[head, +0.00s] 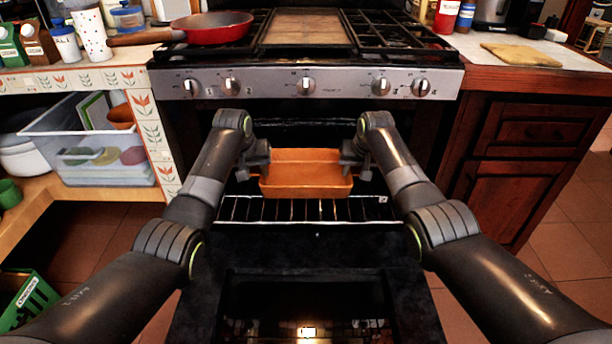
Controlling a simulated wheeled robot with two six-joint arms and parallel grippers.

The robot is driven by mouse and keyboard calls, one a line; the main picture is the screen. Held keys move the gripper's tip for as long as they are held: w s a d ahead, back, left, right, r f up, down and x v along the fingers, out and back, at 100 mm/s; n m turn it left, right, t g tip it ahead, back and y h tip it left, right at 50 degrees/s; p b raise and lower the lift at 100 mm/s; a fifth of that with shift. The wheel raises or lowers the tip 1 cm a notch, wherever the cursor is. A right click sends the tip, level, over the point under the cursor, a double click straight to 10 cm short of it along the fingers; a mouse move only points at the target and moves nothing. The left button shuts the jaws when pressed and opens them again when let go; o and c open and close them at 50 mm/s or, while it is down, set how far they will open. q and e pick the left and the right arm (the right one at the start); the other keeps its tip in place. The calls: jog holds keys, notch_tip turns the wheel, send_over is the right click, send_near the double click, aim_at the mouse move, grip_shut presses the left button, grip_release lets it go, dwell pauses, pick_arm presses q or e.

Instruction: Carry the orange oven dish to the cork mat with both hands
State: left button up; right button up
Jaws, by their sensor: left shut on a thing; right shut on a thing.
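The orange oven dish (306,172) is level in the mouth of the open oven, at the back edge of the visible wire rack. I cannot tell whether its base touches the rack. My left gripper (259,165) is shut on the dish's left end. My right gripper (352,162) is shut on its right end. The fingertips are partly hidden in the dark. A flat tan mat, which looks like the cork mat (521,54), lies on the counter right of the stove, with nothing on it.
The oven door (306,300) hangs open below the wire rack (300,209). The stove's knob panel (330,83) overhangs the dish. A red pan (212,27) sits on the left burners. Jars (446,14) and appliances stand behind the mat. The left shelf holds a clear bin (105,150).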

pick_arm(q)
grip_shut()
pick_arm(e)
grip_shut()
pick_arm(q)
jog(key=shift+r, duration=0.2)
pick_arm(e)
jog(key=shift+w+r, duration=0.1)
jog(key=shift+r, duration=0.1)
